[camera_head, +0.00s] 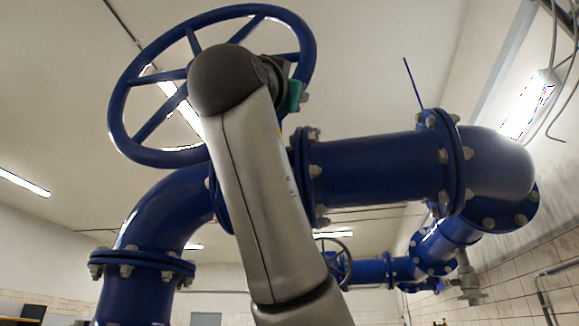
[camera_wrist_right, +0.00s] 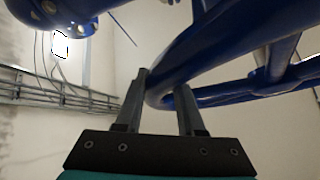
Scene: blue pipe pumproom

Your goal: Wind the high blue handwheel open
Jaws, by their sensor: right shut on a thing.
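The high blue handwheel (camera_head: 117,110) is a large spoked ring at the upper left of the head view, tilted and set above the thick blue pipe. My right arm rises in front of it and hides its hub and part of its right side. In the right wrist view, the wheel's rim (camera_wrist_right: 195,45) curves down between the two fingers of my right gripper (camera_wrist_right: 161,80), which is shut on it. In the head view only a teal bit of this gripper (camera_head: 292,97) shows, at the rim's right side; its fingertips are hidden. My left gripper is not in view.
The blue flanged pipe (camera_head: 370,170) runs right from behind my arm to an elbow (camera_head: 500,175) near the tiled wall. A smaller handwheel (camera_head: 343,262) sits lower, behind my arm. A thin blue rod (camera_head: 412,82) sticks up from the flange. Space left of the big wheel looks free.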

